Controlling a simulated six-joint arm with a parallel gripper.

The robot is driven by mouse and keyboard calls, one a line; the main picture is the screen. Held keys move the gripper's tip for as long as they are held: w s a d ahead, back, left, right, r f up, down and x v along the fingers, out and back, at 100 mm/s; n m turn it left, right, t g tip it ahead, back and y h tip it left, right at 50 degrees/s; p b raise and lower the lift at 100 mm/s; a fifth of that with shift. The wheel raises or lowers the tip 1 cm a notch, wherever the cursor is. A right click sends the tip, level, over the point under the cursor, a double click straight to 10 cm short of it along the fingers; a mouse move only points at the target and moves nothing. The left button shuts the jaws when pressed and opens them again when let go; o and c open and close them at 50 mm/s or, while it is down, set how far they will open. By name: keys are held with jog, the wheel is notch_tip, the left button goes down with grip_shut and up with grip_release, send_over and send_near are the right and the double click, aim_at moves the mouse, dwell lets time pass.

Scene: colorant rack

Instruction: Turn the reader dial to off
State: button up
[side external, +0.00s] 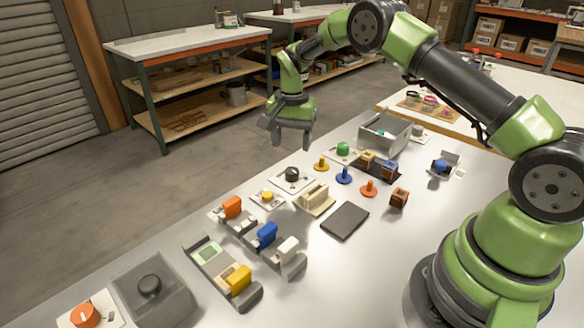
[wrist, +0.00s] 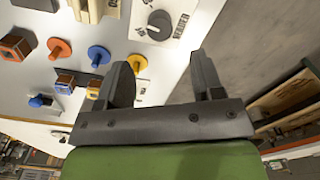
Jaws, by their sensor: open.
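The reader dial is a dark round knob (side external: 292,174) on a white plate in the side external view, near the table's far edge. In the wrist view the dial (wrist: 160,19) is at the top, on a white plate with "READER" printed beside it. My gripper (side external: 291,138) hangs above the table's far edge, above and apart from the dial. In the wrist view my gripper (wrist: 160,68) has its two fingers wide apart with nothing between them.
Yellow (side external: 321,164), blue (side external: 344,175) and orange (side external: 369,188) pegs stand to the right of the dial. A beige slotted holder (side external: 314,199) is close in front of it. A green knob (side external: 343,149) and a grey bin (side external: 384,135) are farther right. A dark flat pad (side external: 345,220) lies nearer.

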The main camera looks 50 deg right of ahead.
aim_at(292, 170)
notch_tip(292, 170, down, 8)
jog(key=shift+c, duration=0.4)
jog(key=c, duration=0.8)
jog(key=shift+c, duration=0.2)
jog(key=shift+n, duration=0.3)
jog(key=n, duration=0.9)
jog(key=shift+n, duration=0.3)
